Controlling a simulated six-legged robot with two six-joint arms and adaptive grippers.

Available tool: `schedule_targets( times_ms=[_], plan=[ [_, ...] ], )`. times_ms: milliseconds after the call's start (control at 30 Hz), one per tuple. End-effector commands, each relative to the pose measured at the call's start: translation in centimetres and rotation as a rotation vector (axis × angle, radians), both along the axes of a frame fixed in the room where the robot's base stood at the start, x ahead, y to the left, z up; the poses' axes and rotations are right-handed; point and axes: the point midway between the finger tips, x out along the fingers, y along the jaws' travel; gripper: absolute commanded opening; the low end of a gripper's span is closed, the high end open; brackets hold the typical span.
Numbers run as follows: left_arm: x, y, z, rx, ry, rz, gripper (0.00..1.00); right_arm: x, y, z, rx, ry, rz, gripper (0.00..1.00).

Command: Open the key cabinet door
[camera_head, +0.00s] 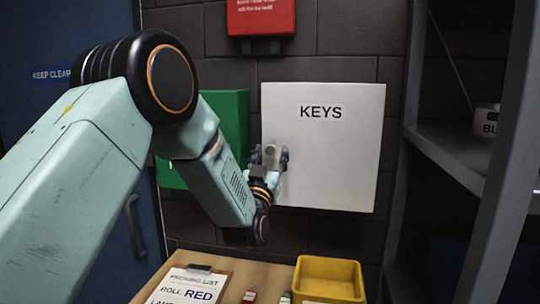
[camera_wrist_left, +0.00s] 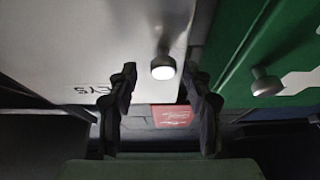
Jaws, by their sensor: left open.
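The white key cabinet (camera_head: 345,160), labelled KEYS, hangs on the dark wall; its door looks shut. A small round knob (camera_head: 269,152) sits near the left edge of the door. My left gripper (camera_head: 268,162) is at this knob, its fingers open. In the left wrist view the white door (camera_wrist_left: 70,40) is at upper left, and the knob (camera_wrist_left: 163,69) shows between and slightly beyond the two fingertips (camera_wrist_left: 161,82). I see no finger closed on it. My right gripper is not in view.
A green cabinet (camera_head: 232,115) hangs close left of the white one; its own knob (camera_wrist_left: 266,84) shows in the wrist view. A red box (camera_head: 261,16) is above. Below are a clipboard (camera_head: 188,285) and a yellow bin (camera_head: 328,280). A grey shelf (camera_head: 450,155) stands at right.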

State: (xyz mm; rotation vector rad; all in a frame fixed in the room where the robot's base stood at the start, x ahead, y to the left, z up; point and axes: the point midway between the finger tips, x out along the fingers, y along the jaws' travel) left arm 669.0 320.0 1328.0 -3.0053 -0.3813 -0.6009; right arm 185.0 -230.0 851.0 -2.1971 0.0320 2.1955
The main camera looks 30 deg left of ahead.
Motion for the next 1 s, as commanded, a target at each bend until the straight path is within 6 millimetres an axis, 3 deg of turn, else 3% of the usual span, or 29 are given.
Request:
schedule_targets(
  times_ms=[67,667,1000],
  plan=[
    [-0.01,0.04,-0.07,-0.001,0.001,0.001,0.50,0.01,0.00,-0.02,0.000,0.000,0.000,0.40],
    [-0.03,-0.05,0.07,0.001,-0.002,-0.001,0.00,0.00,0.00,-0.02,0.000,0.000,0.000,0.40],
    [-0.03,0.00,0.14,0.000,-0.004,0.001,0.00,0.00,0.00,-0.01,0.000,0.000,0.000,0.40]
  ],
)
